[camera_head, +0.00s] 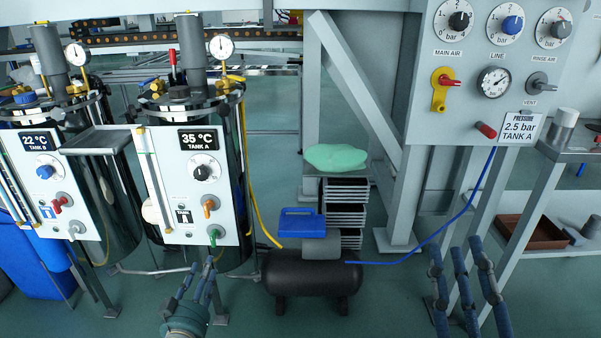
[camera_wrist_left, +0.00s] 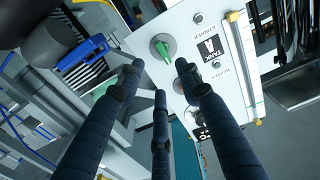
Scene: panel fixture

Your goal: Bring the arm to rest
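My left gripper (camera_head: 201,272) is in front of and below the 35 °C tank panel (camera_head: 165,190), under its green knob (camera_head: 213,234). In the left wrist view, the three dark fingers of this gripper (camera_wrist_left: 160,76) are spread with nothing between them. The green knob (camera_wrist_left: 162,47) shows just beyond the fingertips and looks free of them. My right gripper (camera_head: 456,250) is at the lower right, fingers pointing up, spread and empty, over the floor in front of the frame legs.
A black compressor (camera_head: 312,275) with a blue box (camera_head: 302,223) above it stands between my grippers. A blue hose (camera_head: 440,232) runs from it to the gauge panel (camera_head: 425,70). The 22 °C tank panel (camera_head: 30,165) is at the left. A side table (camera_head: 560,150) is at the right.

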